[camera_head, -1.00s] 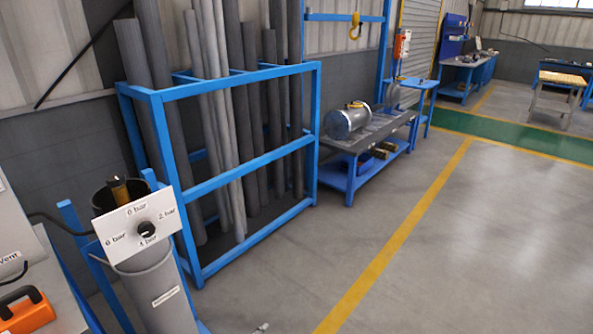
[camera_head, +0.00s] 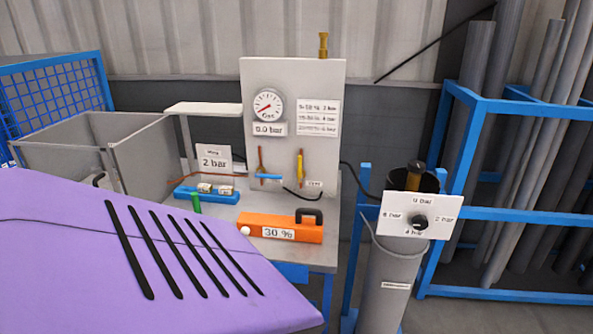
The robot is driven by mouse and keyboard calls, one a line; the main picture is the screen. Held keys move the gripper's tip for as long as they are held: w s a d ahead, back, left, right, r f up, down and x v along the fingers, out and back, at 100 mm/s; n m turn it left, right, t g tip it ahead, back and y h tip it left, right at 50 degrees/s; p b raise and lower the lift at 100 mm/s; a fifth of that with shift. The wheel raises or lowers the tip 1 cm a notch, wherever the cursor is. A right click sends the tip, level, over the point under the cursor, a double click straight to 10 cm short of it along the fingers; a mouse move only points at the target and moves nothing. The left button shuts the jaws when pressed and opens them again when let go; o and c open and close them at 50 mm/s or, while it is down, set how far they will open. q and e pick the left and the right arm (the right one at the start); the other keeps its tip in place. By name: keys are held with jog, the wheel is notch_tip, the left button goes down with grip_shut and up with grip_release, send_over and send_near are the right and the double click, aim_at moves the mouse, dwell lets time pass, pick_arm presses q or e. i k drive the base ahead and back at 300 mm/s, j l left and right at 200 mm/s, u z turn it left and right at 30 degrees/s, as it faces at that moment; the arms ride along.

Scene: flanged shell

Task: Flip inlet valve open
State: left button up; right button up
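A grey upright panel (camera_head: 325,75) stands at the back of a bench. It carries a round gauge (camera_head: 268,104) above a 0.0 bar readout. Low on the panel are two valve-like fittings. The left one has a blue handle (camera_head: 268,177) lying level across it. The right one has an upright yellow handle (camera_head: 299,168), with a small label, apparently "Vent", beside it. No inlet label is readable, so I cannot tell for certain which is the inlet valve. Neither gripper is in view.
An orange box (camera_head: 280,228) marked 30 % lies on the bench (camera_head: 322,258). A grey cylinder (camera_head: 388,290) with a pressure dial plate (camera_head: 437,206) stands right of it. A blue pipe rack (camera_head: 520,213) is farther right. A large purple slotted surface, unidentified, covers the lower left.

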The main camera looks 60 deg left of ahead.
aim_at(259, 174)
jog(key=u, duration=2.15)
jog(key=i+l+z, duration=0.1)
jog(key=i+l, duration=0.15)
jog(key=i, duration=0.15)
jog(key=i+l, duration=0.2)
jog(key=i, duration=0.15)
jog(key=i+l+z, duration=0.15)
jog(key=i, duration=0.25)
